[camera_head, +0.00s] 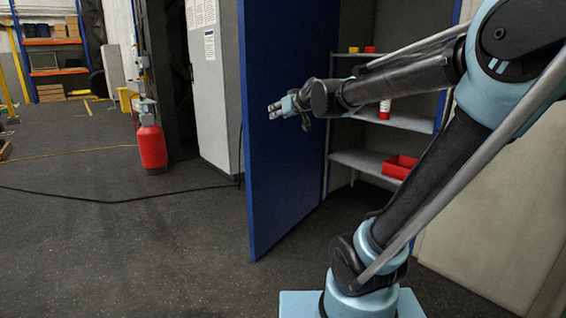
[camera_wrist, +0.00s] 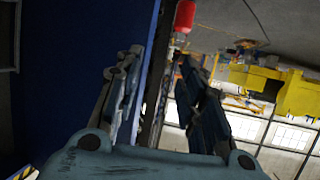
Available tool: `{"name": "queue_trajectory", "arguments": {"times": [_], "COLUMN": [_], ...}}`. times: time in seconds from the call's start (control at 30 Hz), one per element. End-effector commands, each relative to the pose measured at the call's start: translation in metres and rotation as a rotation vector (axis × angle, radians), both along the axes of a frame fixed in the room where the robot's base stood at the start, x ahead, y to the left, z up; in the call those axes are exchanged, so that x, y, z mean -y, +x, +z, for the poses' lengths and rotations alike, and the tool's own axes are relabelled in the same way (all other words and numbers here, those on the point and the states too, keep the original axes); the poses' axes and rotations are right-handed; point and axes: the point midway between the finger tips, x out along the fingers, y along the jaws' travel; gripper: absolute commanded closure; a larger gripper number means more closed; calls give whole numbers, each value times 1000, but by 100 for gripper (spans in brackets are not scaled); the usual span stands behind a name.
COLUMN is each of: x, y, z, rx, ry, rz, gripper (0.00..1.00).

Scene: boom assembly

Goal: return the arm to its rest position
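My arm reaches out from the right in the head view, with its forearm passing in front of the open cabinet. My gripper (camera_head: 276,107) is at its far end, in front of the blue cabinet door (camera_head: 290,185). The wrist view shows my gripper (camera_wrist: 160,58) with its two fingers apart and nothing held between them. The blue door (camera_wrist: 75,60) fills the left of that view, close beside the left finger. Whether the finger touches the door cannot be told.
The cabinet shelves (camera_head: 368,162) hold a red bin (camera_head: 398,166) and small items. A red cylinder (camera_head: 151,148) stands on the floor at left, and a black cable (camera_head: 110,201) crosses the floor. The floor left of the door is mostly clear.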

Motion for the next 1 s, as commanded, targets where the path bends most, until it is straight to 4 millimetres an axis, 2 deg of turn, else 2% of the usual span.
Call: {"name": "queue_trajectory", "arguments": {"times": [0.03,0.1,0.3,0.6,0.7,0.8,0.9,1.0], "x": [15,33,86,162,181,193,198,200], "y": [-18,-43,-117,-239,-274,-299,-313,-318], "z": [-23,-53,-137,-246,-271,-288,-296,-299], "rx": [-58,-146,-396,-764,-863,-934,-972,-988], "ry": [-23,-52,-131,-231,-254,-270,-279,-284], "rz": [-7,-18,-85,-267,-332,-383,-411,-422], "gripper": [64,64,64,64,64,64,64,64]}}
